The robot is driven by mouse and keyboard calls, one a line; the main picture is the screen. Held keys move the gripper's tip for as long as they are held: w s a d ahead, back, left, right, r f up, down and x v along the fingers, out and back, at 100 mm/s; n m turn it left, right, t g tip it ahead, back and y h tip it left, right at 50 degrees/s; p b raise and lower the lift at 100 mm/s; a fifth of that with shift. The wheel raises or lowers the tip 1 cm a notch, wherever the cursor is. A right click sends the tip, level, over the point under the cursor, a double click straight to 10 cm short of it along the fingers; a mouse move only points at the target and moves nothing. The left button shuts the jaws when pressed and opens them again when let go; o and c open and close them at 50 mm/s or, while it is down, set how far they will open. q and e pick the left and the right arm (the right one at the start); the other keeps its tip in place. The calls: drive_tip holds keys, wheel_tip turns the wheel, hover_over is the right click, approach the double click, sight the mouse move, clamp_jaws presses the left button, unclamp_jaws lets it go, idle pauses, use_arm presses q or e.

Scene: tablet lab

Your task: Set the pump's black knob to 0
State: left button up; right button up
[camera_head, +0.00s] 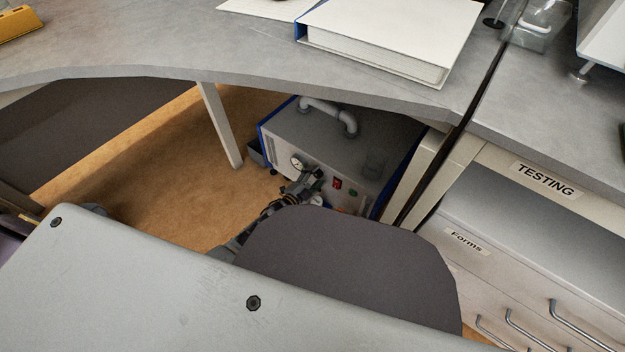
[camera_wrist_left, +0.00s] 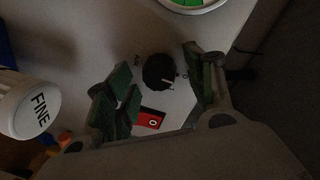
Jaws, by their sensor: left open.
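The pump (camera_head: 335,138) is a grey box with blue edges and a top handle, on the floor under the desk. Its black knob (camera_wrist_left: 158,72) shows in the left wrist view, on the pale front panel, with small marks beside it too dim to read surely. My left gripper (camera_wrist_left: 156,64) is open, its green-padded fingers on either side of the knob. I cannot tell whether they touch it. In the head view my left gripper (camera_head: 308,182) is at the pump's front, and the knob is hidden behind it. My right gripper is not in view.
The panel has a gauge (camera_head: 298,162) and a red switch (camera_head: 337,183). A white cylinder marked FINE (camera_wrist_left: 30,107) is at the wrist view's left. The desk (camera_head: 160,45) overhangs the pump. A desk leg (camera_head: 220,125) stands left and a drawer cabinet (camera_head: 485,262) right.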

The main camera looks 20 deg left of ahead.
use_arm(q)
drive_tip(key=shift+s, duration=0.15)
drive_tip(key=v, duration=1.1)
drive_tip(key=shift+s+a, duration=0.2)
drive_tip(key=shift+s, duration=0.15)
drive_tip(key=shift+r, duration=0.1)
idle(0.6)
drive_tip(key=shift+w+r, duration=0.1)
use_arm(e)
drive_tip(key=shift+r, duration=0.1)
use_arm(q)
drive_tip(key=s+r+n+g+y+p, duration=0.1)
drive_tip(key=s+r+n+g+y, duration=0.4)
drive_tip(key=s+r+n+g, duration=0.7)
drive_tip(key=s+r+n, duration=0.1)
drive_tip(key=s+r, duration=0.4)
drive_tip(key=s, duration=0.1)
drive_tip(key=shift+s+r+g+y, duration=0.25)
drive_tip(key=shift+s+g+y, duration=0.05)
drive_tip(key=shift+s, duration=0.1)
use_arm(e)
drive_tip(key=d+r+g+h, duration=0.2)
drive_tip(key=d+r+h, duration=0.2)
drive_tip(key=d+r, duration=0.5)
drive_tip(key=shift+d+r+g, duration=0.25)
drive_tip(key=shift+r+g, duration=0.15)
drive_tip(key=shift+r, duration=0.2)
